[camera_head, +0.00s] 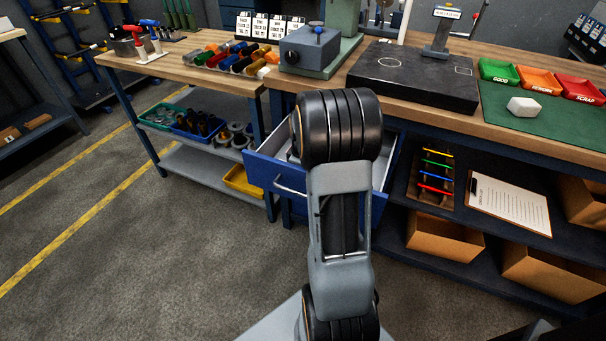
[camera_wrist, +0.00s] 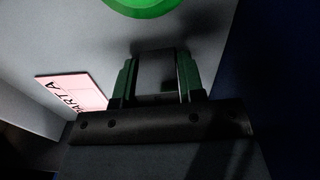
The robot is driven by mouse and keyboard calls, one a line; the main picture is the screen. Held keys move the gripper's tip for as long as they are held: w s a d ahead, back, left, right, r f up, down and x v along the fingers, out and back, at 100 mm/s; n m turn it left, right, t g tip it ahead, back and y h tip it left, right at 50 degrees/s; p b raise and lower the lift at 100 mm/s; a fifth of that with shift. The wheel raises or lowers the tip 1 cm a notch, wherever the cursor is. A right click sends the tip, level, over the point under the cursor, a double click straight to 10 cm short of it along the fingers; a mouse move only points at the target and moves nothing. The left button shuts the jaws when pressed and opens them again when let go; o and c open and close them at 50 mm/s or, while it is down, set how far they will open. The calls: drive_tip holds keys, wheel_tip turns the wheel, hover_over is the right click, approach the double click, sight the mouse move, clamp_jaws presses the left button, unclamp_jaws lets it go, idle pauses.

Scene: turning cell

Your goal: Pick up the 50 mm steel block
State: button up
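In the wrist view, a dark grey block (camera_wrist: 156,72) sits between the two green-edged fingers of my gripper (camera_wrist: 157,80). The fingers lie against its left and right sides, with no clear gap showing. Its size cannot be read, and its lower part is in deep shadow. Below and around it is a pale grey surface, with a dark shadow just beyond the block. In the head view, my arm reaches over the open blue drawer (camera_head: 262,176) and hides my gripper and most of the drawer's inside.
A pink label reading "PART A" (camera_wrist: 72,92) and a green disc (camera_wrist: 142,4) lie near the block. In the head view, a dark surface plate (camera_head: 413,77), a grey-and-green machine block (camera_head: 312,50) and a white block (camera_head: 524,107) on a green mat stand on the bench.

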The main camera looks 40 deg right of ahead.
clamp_jaws()
